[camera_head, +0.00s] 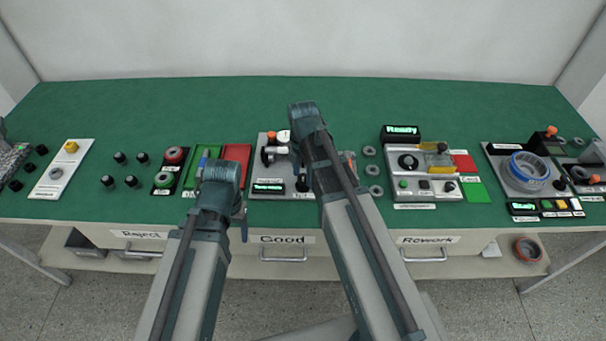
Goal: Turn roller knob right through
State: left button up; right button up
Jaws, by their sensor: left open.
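A black round knob (408,161) sits on the grey fixture (398,190) right of centre; no label shows whether it is the roller knob. Another fixture (270,152) with an orange knob (271,136) stands at the centre, partly covered by my right arm. My left gripper (240,216) is open at the front of the table, below the red and green pads, mostly hidden by its own arm. My right arm reaches over the centre fixture, and its gripper (318,150) is too covered by the arm to read its jaws. I see nothing held.
A display (401,133) reading "Ready" stands behind the right-of-centre fixture. Several grey rings (375,170) lie left of it. A blue ring (529,166) sits on the far-right station. Drawers (283,241) line the table front. The back of the green table (200,105) is clear.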

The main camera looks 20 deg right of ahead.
grip_shut()
